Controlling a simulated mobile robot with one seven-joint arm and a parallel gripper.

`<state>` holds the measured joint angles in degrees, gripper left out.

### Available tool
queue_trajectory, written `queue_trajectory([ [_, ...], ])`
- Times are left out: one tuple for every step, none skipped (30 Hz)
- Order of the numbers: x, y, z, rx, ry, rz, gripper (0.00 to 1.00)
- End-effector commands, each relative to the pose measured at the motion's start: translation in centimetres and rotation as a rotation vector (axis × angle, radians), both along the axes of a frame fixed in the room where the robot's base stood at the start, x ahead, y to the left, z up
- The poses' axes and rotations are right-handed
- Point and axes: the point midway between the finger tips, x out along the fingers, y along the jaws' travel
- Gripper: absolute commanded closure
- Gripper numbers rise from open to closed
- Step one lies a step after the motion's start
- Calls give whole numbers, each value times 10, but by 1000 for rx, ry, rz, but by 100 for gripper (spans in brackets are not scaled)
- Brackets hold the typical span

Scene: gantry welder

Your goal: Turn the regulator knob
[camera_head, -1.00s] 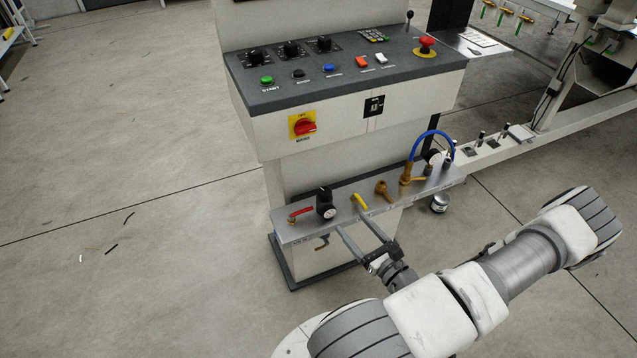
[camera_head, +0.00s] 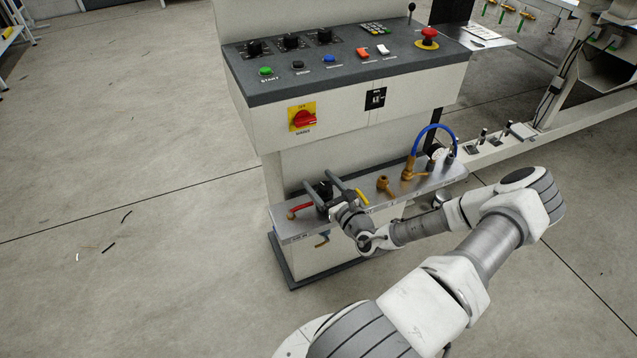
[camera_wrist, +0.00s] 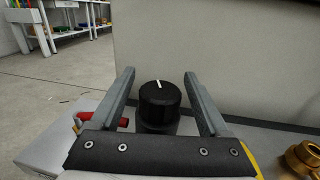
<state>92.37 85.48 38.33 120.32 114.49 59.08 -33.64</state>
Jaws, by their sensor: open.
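The regulator knob (camera_wrist: 159,98) is black and round with a white pointer line on top. In the wrist view it stands between the two fingers of my gripper (camera_wrist: 160,85), with a visible gap on each side. In the head view the knob (camera_head: 324,188) is partly hidden by my gripper (camera_head: 322,187), which reaches over the lower metal shelf (camera_head: 290,228) from the right. The gripper is open, with one finger on each side of the knob. The regulator's gauge and lower body are hidden.
A red-handled valve (camera_head: 299,210) sits close left of the knob and a yellow-handled valve (camera_head: 362,197) close right. Brass fittings (camera_head: 385,185) and a blue hose (camera_head: 432,128) stand further right. The control panel box (camera_head: 370,112) overhangs above and behind.

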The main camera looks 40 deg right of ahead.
Motion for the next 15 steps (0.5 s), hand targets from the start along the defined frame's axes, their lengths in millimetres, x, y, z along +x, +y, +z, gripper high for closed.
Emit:
queue_trajectory([
  [4,0,-1,0,-1,0,21],
  [6,0,0,0,-1,0,21],
  [7,0,0,0,-2,0,21],
  [8,-1,0,0,-2,0,21],
  [9,-1,0,0,-1,0,21],
  [9,-1,0,1,-1,0,21],
  [9,-1,0,1,-1,0,21],
  [9,-1,0,1,-1,0,21],
  [9,-1,0,0,-1,0,21],
  [9,-1,0,0,-1,0,21],
  [9,-1,0,0,-1,0,21],
  [9,-1,0,0,-1,0,21],
  [9,-1,0,0,-1,0,26],
  [9,-1,0,0,-1,0,32],
  [9,-1,0,0,-1,0,39],
])
